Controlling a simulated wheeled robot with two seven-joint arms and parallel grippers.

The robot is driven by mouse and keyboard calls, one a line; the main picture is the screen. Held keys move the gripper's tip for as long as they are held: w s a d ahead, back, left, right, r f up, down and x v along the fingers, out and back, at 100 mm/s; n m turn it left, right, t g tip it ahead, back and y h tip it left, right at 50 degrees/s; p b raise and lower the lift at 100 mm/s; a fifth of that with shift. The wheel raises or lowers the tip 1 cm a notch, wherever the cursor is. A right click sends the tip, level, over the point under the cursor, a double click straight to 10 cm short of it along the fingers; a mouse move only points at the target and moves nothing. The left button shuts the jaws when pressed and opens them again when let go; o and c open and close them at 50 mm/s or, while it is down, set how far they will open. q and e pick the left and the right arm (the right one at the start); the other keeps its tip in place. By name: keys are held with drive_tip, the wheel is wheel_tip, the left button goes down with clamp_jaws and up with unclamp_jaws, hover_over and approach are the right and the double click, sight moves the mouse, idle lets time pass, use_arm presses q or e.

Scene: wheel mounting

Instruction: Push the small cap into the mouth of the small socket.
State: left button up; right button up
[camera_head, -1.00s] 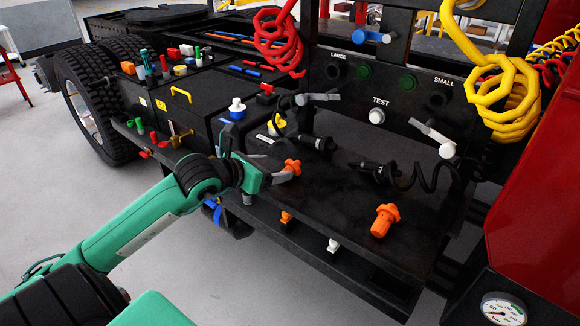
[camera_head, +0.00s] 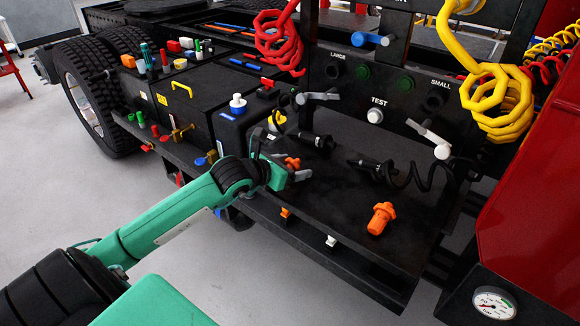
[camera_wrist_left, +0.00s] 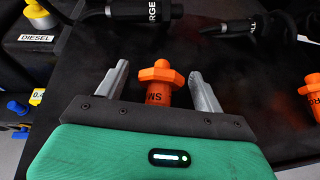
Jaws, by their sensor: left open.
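The small cap is the orange piece (camera_head: 292,162) on the black shelf. In the left wrist view this orange cap (camera_wrist_left: 158,88) bears the letters "SM", the rest hidden. My left gripper (camera_head: 296,174) is open, and in the wrist view its two grey fingers (camera_wrist_left: 160,88) stand on either side of the cap with gaps between. The small socket (camera_head: 433,102) is a dark round opening under the "SMALL" label on the upright panel, to the right of the gripper. My right gripper is not in view.
A second orange cap (camera_head: 381,218) lies on the shelf to the right. Black hose connectors (camera_head: 376,165) lie behind the gripper. A white-tipped lever (camera_head: 430,135) sticks out below the small socket. Yellow coiled hose (camera_head: 498,95) hangs to its right.

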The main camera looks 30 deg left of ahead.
sight(291, 159)
use_arm(q)
drive_tip(key=c, duration=1)
drive_tip(key=shift+c, duration=0.6)
drive_tip(key=shift+r, duration=0.1)
drive_tip(key=shift+r, duration=0.55)
wheel_tip(291, 159, up, 19)
drive_tip(key=b, duration=0.3)
drive_tip(key=shift+b, duration=0.4)
drive_tip(key=shift+f, duration=0.1)
